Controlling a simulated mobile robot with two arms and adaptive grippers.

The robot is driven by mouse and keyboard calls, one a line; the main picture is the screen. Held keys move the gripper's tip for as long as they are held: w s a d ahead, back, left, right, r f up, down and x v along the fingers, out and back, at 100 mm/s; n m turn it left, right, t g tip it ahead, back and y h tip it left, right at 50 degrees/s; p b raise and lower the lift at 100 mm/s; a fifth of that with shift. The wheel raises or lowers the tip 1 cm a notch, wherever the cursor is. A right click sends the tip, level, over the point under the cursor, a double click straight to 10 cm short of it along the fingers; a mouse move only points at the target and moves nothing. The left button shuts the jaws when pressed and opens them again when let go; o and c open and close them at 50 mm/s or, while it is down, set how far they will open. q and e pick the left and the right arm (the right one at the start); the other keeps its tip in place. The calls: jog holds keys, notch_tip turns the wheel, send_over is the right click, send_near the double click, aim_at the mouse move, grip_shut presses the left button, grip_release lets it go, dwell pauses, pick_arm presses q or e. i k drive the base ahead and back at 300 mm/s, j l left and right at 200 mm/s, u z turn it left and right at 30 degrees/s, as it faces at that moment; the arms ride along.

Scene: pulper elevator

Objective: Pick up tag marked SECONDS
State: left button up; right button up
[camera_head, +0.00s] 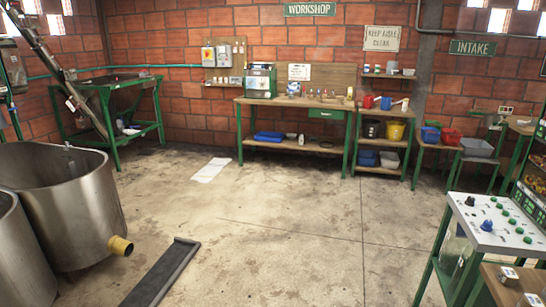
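I cannot make out a tag marked SECONDS; any lettering on the small items is too small to read. Small pale pieces hang in rows on a wooden wall board (227,74) left of the workbench, and I cannot tell whether they are tags. Two small metallic pieces lie on a wooden top (500,292) at the bottom right corner, also unreadable. Neither my left nor my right gripper shows in the head view.
A green-framed workbench (262,101) stands at the back wall, with a shelf rack (378,112) beside it. Steel tanks (80,215) fill the left, near a dark floor channel (160,275). A control panel (495,222) stands right. The middle floor is open, with white sheets (209,170).

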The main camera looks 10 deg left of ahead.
aim_at(66, 148)
jog(key=i+u, duration=0.15)
jog(key=i, duration=0.5)
jog(key=i+l+u, duration=0.1)
jog(key=i, duration=0.55)
jog(key=i+l+u, duration=0.15)
jog(key=i, duration=0.45)
jog(key=i+j+u, duration=0.15)
jog(key=i, duration=0.95)
jog(key=i+j+u, duration=0.15)
jog(key=i, duration=1)
jog(key=i+z, duration=0.4)
jog(key=i, duration=0.9)
jog(key=i+u, duration=0.25)
jog(key=u, duration=0.2)
jog(key=i+u, duration=0.25)
jog(key=u, duration=0.25)
jog(key=i+l+u, duration=0.2)
jog(key=u, duration=0.25)
